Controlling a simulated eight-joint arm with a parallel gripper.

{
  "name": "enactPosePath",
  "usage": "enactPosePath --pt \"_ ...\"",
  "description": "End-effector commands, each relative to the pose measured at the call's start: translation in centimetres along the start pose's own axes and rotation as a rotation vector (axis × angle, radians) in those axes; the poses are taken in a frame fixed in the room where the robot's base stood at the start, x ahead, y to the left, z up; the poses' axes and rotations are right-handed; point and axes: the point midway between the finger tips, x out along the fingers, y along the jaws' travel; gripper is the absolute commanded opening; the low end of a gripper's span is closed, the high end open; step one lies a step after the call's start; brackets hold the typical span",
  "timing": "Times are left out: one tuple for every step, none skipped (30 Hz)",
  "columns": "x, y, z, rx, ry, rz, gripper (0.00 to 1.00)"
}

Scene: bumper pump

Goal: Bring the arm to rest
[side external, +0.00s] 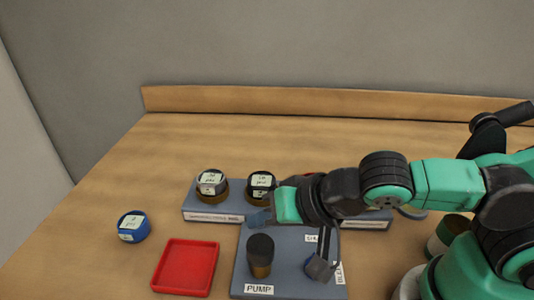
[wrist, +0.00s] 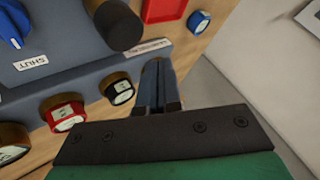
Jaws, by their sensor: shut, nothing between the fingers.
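My arm reaches in from the right in the side view, with the teal and black wrist stretched out over the grey rack and panel. My gripper (side external: 260,217) is above the back of the panel, near the black-capped jar on the rack. In the wrist view my gripper's two fingers (wrist: 158,68) lie together, shut, with nothing visible between them. The black pump knob (side external: 260,250) stands upright on the grey panel (side external: 246,277) in front of the gripper. It also shows in the wrist view (wrist: 118,24). Whether the fingers touch the rack cannot be told.
Capped jars (side external: 211,182) (side external: 261,184) sit in the rack (side external: 232,211); a red-rimmed jar (wrist: 65,114) is there too. A blue jar (side external: 133,226) and red tray (side external: 186,266) are left. A valve handle (side external: 320,267) stands on the panel's right. The back table is clear.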

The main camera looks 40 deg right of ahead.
Motion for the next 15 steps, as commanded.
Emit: enactPosePath --pt "0.0 0.0 0.0 0.000 0.000 0.000 0.00" --pt "0.0 0.0 0.0 0.000 0.000 0.000 0.00" --pt "0.0 0.0 0.0 0.000 0.000 0.000 0.00" --pt "0.0 0.0 0.0 0.000 0.000 0.000 0.00" --pt "0.0 0.0 0.0 0.000 0.000 0.000 0.00" --pt "0.0 0.0 0.0 -0.001 0.000 0.001 0.00" --pt "0.0 0.1 -0.1 -0.003 0.001 0.003 0.00" --pt "0.0 0.2 -0.3 -0.009 0.003 0.008 0.00" --pt "0.0 0.5 -0.7 -0.022 0.006 0.021 0.00" --pt "0.1 0.9 -1.1 -0.038 0.008 0.035 0.00" --pt "0.1 1.4 -1.7 -0.058 0.012 0.053 0.00" --pt "0.0 2.1 -2.6 -0.093 0.014 0.080 0.00" --pt "-0.1 2.8 -3.3 -0.123 0.015 0.104 0.00" --pt "-0.2 3.6 -4.0 -0.155 0.013 0.129 0.00" --pt "-0.4 4.6 -5.0 -0.201 0.008 0.160 0.00"
